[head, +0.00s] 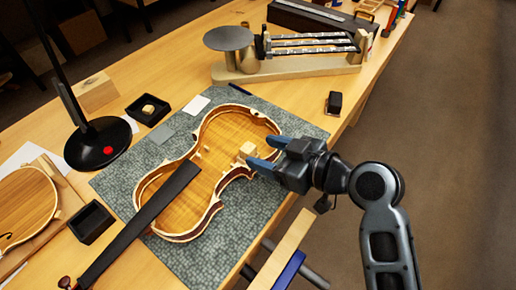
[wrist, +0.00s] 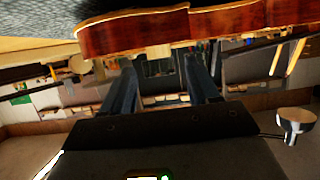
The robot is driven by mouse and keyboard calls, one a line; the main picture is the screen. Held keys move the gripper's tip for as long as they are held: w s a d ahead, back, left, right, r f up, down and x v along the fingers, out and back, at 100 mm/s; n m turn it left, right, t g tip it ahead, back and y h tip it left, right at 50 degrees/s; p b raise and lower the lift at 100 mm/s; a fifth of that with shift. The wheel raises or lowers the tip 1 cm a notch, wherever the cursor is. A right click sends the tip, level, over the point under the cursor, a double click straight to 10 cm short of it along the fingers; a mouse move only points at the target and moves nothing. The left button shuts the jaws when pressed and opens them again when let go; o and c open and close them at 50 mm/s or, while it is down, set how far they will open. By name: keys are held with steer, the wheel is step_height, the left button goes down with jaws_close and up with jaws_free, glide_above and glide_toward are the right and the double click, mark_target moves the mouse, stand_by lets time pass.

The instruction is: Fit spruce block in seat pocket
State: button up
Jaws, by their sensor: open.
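An open violin body (head: 212,165) lies on the grey-green mat, its inside showing. A pale wooden block (head: 247,150) is at the inner right side of the body, just off my fingertips. A block also shows beyond and between my fingers in the wrist view (wrist: 158,51). My gripper (head: 258,150) is open and empty, its two blue fingers reaching over the violin's right edge. Another small pale piece (head: 205,149) is inside the body, left of the first block. The seat pocket cannot be made out, and I cannot tell whether either block sits in one.
A black tray (head: 139,113) with a small wooden block stands at the upper left. An empty black tray (head: 91,222) is lower left. A lamp base (head: 97,146), a balance scale (head: 285,70) and a dark small box (head: 334,103) stand around the mat (head: 235,235).

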steer(key=shift+v, duration=2.25)
steer(key=shift+f, duration=0.1)
steer(key=s+d+f+m+h, duration=0.1)
steer(key=s+f, duration=0.1)
steer(key=s+d+f+m+t+h, duration=0.1)
steer(key=s+d+f+m, duration=0.1)
steer(key=s, duration=0.1)
steer(key=s+d+f+m+t+h, duration=0.1)
steer(key=s+f+m+h, duration=0.1)
steer(key=shift+s+d, duration=0.2)
steer(key=shift+d, duration=0.1)
steer(key=s+d+m+t+h, duration=0.1)
steer(key=s+d+m+h, duration=0.25)
steer(key=s, duration=0.45)
steer(key=s+d+m+t+h, duration=0.2)
steer(key=s+d, duration=0.3)
steer(key=s, duration=0.2)
steer(key=s+d+r+t+h, duration=0.1)
steer(key=s+d+r, duration=0.1)
steer(key=s+r, duration=0.6)
steer(key=shift+s+r, duration=0.25)
steer(key=shift+s, duration=0.3)
steer(key=shift+d, duration=0.15)
